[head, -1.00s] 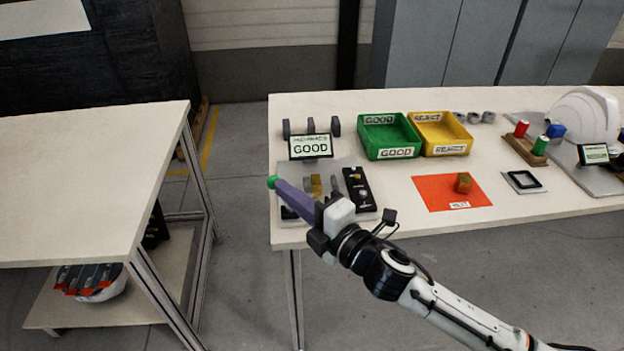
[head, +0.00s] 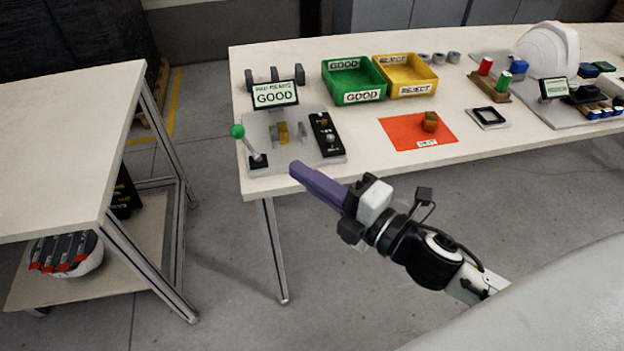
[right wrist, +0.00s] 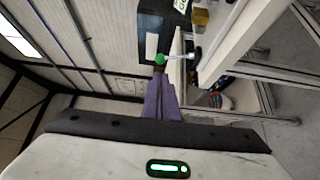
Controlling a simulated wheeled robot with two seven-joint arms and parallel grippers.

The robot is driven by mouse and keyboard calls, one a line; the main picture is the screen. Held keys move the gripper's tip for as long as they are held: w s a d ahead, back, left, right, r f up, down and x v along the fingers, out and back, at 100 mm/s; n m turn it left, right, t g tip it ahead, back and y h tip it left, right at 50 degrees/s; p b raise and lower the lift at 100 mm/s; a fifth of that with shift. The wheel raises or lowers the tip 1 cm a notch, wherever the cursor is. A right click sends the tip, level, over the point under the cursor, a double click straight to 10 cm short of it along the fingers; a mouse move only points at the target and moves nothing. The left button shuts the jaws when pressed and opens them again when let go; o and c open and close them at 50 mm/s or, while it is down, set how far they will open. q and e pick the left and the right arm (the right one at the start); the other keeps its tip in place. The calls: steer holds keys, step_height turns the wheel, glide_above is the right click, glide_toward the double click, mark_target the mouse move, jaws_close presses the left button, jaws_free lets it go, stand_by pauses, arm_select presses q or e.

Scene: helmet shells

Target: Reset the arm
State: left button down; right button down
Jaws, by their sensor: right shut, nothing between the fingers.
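My right gripper (head: 303,172) has long purple fingers and is shut and empty. In the head view it hangs in front of the table's near edge, to the right of a lever with a green ball knob (head: 237,131), and does not touch it. The right wrist view shows the closed purple fingers (right wrist: 161,82) with the green knob (right wrist: 160,59) beyond their tips. My left gripper is not in view.
The white table (head: 350,170) holds a fixture plate with a display (head: 275,94) reading GOOD, a green bin (head: 352,80), a yellow bin (head: 408,78), an orange mat (head: 405,133) and a white helmet shell (head: 547,48). Another table (head: 60,140) stands left, across a floor gap.

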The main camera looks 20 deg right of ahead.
steer(key=shift+s+d, duration=0.25)
steer(key=shift+s, duration=0.3)
